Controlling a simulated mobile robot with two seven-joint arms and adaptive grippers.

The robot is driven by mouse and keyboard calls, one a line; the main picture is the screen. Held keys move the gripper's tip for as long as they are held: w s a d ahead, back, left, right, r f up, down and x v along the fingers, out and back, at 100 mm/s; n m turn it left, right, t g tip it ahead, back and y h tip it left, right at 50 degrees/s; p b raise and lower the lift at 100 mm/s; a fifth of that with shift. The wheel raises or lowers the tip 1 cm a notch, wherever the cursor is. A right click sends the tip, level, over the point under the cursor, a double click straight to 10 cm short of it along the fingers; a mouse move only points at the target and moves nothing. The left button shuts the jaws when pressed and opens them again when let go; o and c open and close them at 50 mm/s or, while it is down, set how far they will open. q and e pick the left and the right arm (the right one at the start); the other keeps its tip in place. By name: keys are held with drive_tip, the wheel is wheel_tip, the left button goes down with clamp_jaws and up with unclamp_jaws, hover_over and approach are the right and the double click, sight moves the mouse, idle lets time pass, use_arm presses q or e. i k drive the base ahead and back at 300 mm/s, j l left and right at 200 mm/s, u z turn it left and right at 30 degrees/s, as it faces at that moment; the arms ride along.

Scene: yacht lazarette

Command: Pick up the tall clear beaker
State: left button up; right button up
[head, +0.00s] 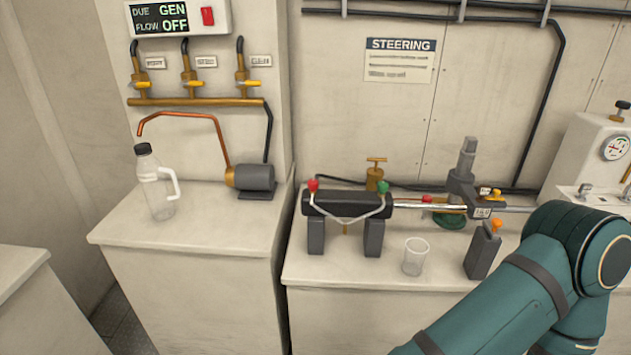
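A clear beaker (415,257) stands upright on the right-hand counter, in front of the steering cylinder and left of a dark grey bottle. It looks empty. My green arm comes in from the lower right and reaches over the counter's right part, with a gap between it and the beaker. The gripper at its end is not in view. My other arm and gripper are not in view either.
The black and steel steering cylinder (347,205) stands behind the beaker. The dark bottle with an orange cap (482,250) is close on its right. A clear jug (156,185) and a pump (252,179) are on the left counter (205,226). The right counter's front left is bare (312,270).

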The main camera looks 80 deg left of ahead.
sight(416, 250)
drive_tip(key=u, duration=2.55)
